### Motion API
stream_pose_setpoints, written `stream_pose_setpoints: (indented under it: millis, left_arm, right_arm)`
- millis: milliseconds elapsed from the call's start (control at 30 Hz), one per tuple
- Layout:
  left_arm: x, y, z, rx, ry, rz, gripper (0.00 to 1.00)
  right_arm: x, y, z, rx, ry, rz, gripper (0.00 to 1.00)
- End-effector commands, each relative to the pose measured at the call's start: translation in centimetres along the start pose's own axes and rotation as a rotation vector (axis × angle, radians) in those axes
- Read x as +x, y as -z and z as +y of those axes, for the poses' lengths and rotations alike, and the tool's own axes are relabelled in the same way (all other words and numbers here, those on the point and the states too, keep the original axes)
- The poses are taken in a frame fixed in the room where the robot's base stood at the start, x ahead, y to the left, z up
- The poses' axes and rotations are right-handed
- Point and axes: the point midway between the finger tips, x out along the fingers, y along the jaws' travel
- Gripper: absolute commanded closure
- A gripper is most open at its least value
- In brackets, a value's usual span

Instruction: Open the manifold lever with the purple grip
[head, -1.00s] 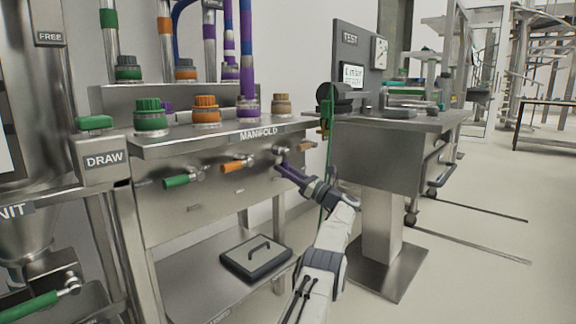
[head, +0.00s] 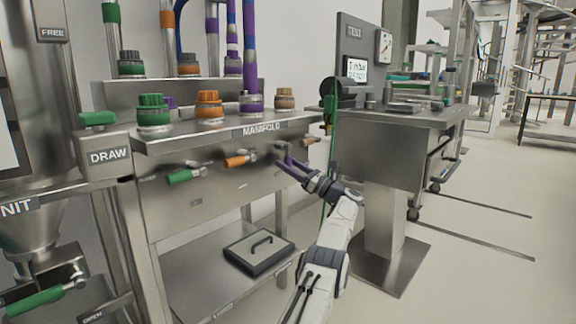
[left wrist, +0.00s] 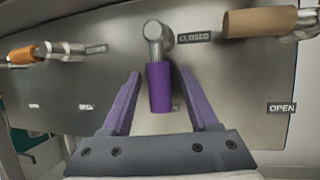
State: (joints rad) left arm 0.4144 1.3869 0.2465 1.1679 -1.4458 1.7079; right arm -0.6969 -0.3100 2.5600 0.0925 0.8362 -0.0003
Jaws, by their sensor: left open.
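The purple grip (left wrist: 159,87) of the manifold lever hangs down from its metal pivot (left wrist: 155,32) in the left wrist view. A CLOSED label (left wrist: 194,37) sits beside the pivot; a small label behind the grip is mostly hidden. My left gripper (left wrist: 159,74) is open, its two purple fingers on either side of the grip with a gap on each side. In the head view my left gripper (head: 286,166) is at the manifold's front panel, and its fingers partly hide the purple grip (head: 288,157). My right gripper is not in view.
A tan lever (left wrist: 262,22) is close on the right and an orange lever (left wrist: 22,55) on the left. A green lever (head: 185,176) is farther left on the manifold (head: 200,207). A test bench (head: 385,150) stands right of my left arm.

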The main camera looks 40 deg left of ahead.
Motion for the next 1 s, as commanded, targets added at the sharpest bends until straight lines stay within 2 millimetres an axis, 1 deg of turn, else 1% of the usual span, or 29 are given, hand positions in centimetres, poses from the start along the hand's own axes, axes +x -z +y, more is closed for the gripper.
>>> stream_pose_setpoints:
  millis: [167, 333, 400, 600, 700, 833, 1000]
  left_arm:
    - [-0.8, 0.2, -0.1, 0.0, 0.001, 0.001, 0.39]
    - [-3.0, 0.6, -0.1, -0.001, 0.002, 0.0, 0.39]
    - [-4.3, -0.2, -0.2, 0.002, 0.005, 0.001, 0.39]
    - [-8.1, -0.2, -0.1, 0.002, 0.003, 0.001, 0.39]
    - [-9.4, -0.2, -0.1, 0.001, 0.002, 0.001, 0.39]
    - [-10.2, -0.1, 0.0, 0.0, 0.0, 0.0, 0.39]
    - [-10.5, 0.0, 0.0, 0.0, 0.0, 0.0, 0.39]
  right_arm:
    - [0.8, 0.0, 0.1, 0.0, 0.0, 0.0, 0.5]
    - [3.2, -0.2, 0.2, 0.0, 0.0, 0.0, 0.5]
    - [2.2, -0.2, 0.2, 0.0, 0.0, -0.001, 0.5]
    - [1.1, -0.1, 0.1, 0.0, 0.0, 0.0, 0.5]
    - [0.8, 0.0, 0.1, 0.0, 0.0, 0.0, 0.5]
    - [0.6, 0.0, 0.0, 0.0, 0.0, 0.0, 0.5]
    - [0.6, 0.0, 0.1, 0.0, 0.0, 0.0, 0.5]
